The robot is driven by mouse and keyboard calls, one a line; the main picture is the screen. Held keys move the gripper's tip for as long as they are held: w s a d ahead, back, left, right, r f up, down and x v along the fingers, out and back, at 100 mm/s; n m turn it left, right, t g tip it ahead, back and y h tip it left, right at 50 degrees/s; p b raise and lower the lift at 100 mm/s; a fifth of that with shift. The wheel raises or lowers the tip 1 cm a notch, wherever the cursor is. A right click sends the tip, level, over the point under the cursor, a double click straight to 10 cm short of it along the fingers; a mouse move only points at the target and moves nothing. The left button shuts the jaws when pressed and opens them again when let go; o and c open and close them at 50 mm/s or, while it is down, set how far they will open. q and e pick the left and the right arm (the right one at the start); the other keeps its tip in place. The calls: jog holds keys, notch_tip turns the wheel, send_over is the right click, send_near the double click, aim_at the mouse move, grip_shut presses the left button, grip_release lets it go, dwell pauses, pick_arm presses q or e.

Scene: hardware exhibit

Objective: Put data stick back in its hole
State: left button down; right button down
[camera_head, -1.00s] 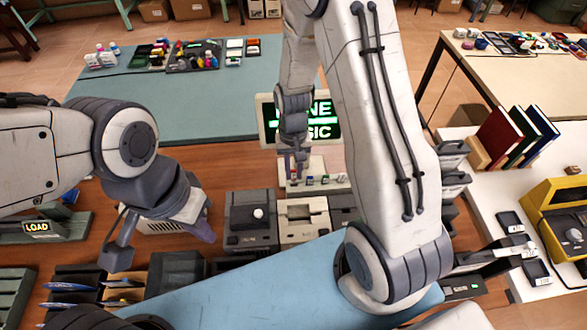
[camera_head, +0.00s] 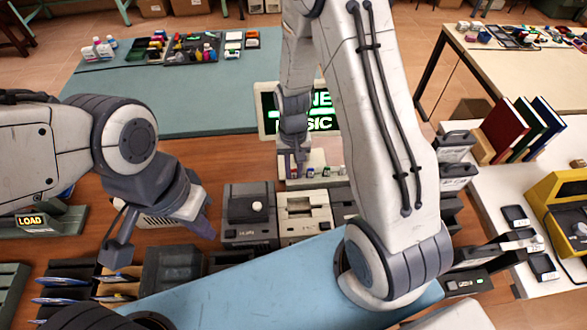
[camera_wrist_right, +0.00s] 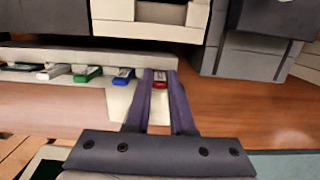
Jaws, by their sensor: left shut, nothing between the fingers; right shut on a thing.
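A red data stick (camera_wrist_right: 161,78) sits between the fingertips of my right gripper (camera_wrist_right: 161,88) in the right wrist view. The gripper is shut on it. The stick is at the right end of a row on the cream rack (camera_wrist_right: 118,102), beside a blue stick (camera_wrist_right: 123,76), a green stick (camera_wrist_right: 87,74) and a white stick (camera_wrist_right: 53,72). I cannot tell whether the red stick is inside a hole. In the head view my right gripper (camera_head: 294,172) is at the rack's left end. My left gripper (camera_head: 203,226) is shut and empty, well left of the rack.
Grey and cream devices (camera_head: 250,218) stand close in front of the rack. A lit green sign (camera_head: 268,118) stands behind it. A black tray with blue-edged items (camera_head: 75,280) lies at the lower left. Books (camera_head: 505,130) and a yellow device (camera_head: 565,215) stand at the right.

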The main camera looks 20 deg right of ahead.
jog(key=c, duration=0.7)
grip_release()
jog(key=shift+r, duration=0.15)
notch_tip(320, 180, up, 8)
jog(key=p, duration=0.7)
